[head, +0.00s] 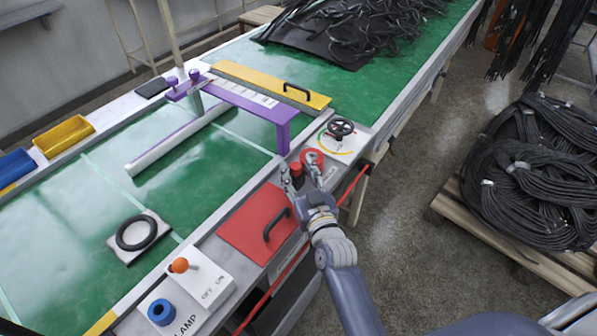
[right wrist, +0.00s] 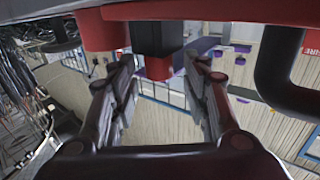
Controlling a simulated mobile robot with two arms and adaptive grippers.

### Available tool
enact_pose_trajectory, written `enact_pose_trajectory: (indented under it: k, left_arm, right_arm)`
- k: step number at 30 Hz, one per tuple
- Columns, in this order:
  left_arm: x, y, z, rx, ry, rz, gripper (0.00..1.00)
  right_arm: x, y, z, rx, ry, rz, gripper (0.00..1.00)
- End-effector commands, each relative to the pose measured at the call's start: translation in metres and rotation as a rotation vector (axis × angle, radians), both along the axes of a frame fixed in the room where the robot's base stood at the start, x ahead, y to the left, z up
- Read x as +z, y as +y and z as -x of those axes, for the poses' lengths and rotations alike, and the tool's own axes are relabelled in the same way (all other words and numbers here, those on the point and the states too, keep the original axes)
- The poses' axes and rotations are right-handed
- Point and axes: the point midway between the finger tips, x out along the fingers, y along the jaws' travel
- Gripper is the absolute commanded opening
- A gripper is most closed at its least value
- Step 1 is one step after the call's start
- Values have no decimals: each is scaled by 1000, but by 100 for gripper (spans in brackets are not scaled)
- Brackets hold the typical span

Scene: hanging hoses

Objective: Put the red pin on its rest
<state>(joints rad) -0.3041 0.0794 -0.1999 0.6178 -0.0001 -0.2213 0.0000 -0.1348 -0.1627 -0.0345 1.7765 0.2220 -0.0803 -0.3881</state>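A small red piece (head: 296,168), likely the red pin, shows at the table's near edge, with a dark part below it. In the right wrist view a red tip (right wrist: 158,68) on a black square block (right wrist: 158,38) lies ahead between the fingers. My right gripper (head: 302,172) is open, its fingers spread to either side of this piece; no contact is clear. The right wrist view also shows the gap between the fingers (right wrist: 160,72). I cannot tell which part is the pin's rest. My left gripper is out of view.
A red panel (head: 255,232) with a black handle (head: 275,222) lies beside the right gripper. A red disc (head: 313,158) and a handwheel (head: 341,128) are just beyond it. A purple frame (head: 250,104) spans the green belt. An orange-knobbed lever (head: 180,265) stands nearer.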

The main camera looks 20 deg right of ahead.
Motion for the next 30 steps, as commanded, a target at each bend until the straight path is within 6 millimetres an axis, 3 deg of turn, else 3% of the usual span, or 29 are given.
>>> enact_pose_trajectory:
  k: [8, 21, 30]
  left_arm:
    - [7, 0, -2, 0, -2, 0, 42]
    - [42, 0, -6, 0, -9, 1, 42]
    - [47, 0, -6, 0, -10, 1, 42]
  right_arm:
    - [6, 0, 7, 0, 4, 0, 43]
    - [7, -3, 92, 2, 4, 0, 43]
    - [6, -3, 119, 1, 0, -1, 43]
